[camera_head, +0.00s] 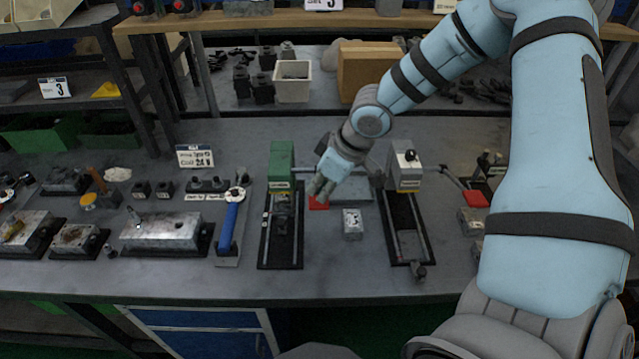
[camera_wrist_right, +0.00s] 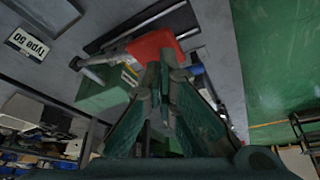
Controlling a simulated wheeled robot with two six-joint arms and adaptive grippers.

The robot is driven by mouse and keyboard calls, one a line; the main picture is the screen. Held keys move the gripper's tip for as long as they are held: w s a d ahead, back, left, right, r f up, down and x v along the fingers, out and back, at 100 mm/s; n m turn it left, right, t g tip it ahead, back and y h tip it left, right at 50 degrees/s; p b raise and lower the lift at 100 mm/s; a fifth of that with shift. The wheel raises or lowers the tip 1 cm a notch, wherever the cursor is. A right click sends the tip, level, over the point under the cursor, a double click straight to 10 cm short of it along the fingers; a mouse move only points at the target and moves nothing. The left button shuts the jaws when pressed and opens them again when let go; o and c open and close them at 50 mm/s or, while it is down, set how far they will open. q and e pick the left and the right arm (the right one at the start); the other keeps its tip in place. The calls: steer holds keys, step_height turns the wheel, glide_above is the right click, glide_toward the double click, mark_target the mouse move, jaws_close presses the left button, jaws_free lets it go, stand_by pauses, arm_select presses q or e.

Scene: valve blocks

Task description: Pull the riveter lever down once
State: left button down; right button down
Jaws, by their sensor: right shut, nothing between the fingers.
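The green riveter (camera_head: 282,165) stands on a black base near the middle of the bench. Its lever has a flat red handle (camera_head: 318,203), partly hidden behind my right gripper (camera_head: 318,188). In the right wrist view the red handle (camera_wrist_right: 153,45) is on a metal arm beside the green body (camera_wrist_right: 105,92). My right gripper (camera_wrist_right: 165,75) is shut and empty there, with its fingertips overlapping the handle's near edge in the picture. I cannot tell whether they touch it. My left gripper is not in view.
A grey press (camera_head: 405,170) with its own red handle (camera_head: 475,198) stands to the right. A small metal block (camera_head: 352,224) lies between the two machines. A blue-handled tool (camera_head: 230,222) and a metal block fixture (camera_head: 160,230) are to the left. The front bench strip is clear.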

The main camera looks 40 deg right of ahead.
steer(key=shift+f+b, duration=6.4)
steer(key=shift+f, duration=1.2)
step_height(320, 180, up, 19)
steer(key=p, duration=1.9)
steer(key=shift+p, duration=0.4)
steer(key=shift+f, duration=0.1)
steer(key=shift+f, duration=0.1)
